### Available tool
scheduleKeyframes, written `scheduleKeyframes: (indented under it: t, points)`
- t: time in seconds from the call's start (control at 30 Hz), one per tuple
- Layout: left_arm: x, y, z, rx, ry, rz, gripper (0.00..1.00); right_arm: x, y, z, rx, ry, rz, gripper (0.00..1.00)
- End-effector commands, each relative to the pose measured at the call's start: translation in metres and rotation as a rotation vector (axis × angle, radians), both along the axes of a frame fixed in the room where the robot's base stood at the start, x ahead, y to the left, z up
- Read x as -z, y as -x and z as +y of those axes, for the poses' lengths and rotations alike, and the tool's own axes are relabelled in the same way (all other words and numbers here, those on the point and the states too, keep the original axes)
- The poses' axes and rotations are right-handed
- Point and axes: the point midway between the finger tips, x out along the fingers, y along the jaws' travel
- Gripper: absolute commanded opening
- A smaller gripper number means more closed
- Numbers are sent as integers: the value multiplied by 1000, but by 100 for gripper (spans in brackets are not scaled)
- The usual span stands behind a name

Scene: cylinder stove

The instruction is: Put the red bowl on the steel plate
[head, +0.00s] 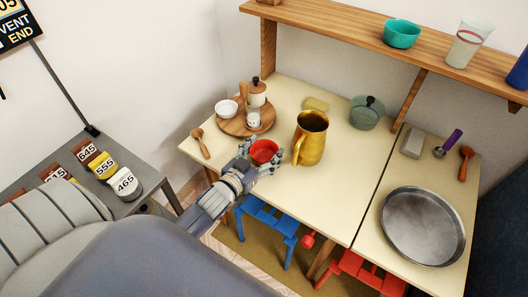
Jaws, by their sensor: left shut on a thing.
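The red bowl (264,150) is at the front edge of the left cream table, left of the gold pitcher. My left gripper (261,156) is shut on the bowl, with fingers on its near side and right side. I cannot tell whether the bowl touches the table or is held above it. The steel plate (422,226) lies flat and empty on the right table, toward its front. My right gripper is not in view.
The gold pitcher (311,138) stands just right of the bowl. A wooden tray (232,126) holds a white bowl and pots. A green pot (366,113) stands at the back. The table between pitcher and plate is clear. A shelf (365,38) runs above.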

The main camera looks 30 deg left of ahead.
Motion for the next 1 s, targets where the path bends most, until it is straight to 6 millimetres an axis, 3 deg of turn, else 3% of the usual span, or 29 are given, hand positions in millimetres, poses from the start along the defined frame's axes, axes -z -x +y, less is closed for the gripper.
scheduleKeyframes:
  t: [0.43, 0.47, 0.53, 1.0]
  points:
    - [9, 0, 0, 0, -1, -2, 45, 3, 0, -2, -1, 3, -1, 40]
    - [8, 0, 0, 1, -1, -2, 75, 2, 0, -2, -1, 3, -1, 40]
    - [8, 0, 0, 1, -1, -2, 89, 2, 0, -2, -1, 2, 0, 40]
    - [5, 3, 0, 1, -1, 0, 89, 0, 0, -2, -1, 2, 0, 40]
